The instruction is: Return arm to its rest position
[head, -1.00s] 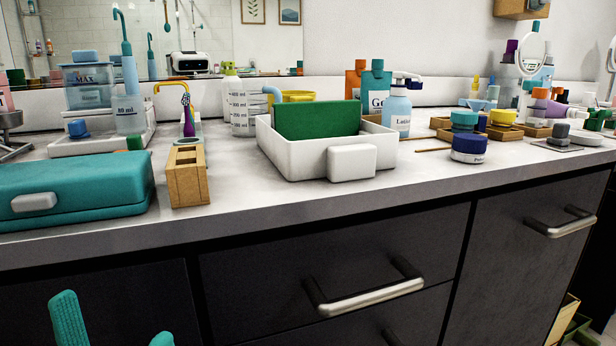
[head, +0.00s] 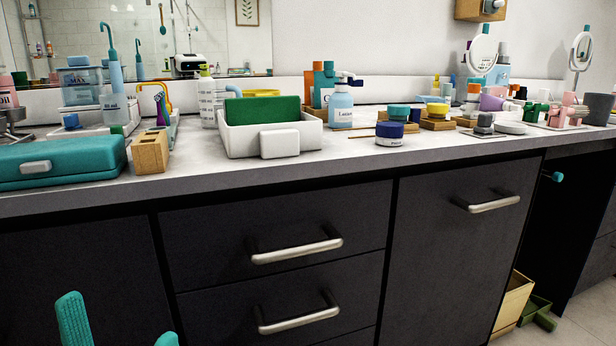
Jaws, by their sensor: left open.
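My left gripper (head: 120,330) shows at the bottom left of the head view. Its two teal fingertips are spread apart with nothing between them. It is in front of the dark cabinet, below the countertop's front edge, and touches nothing that I can see. The rest of the left arm is below the picture. My right gripper is not in view.
The countertop (head: 215,178) holds a teal case (head: 70,160), a wooden block (head: 151,153), a white tray (head: 243,142) and a lotion bottle (head: 341,108). Drawer handles (head: 296,251) stick out from the cabinet. An open yellow box (head: 512,303) stands on the floor at right.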

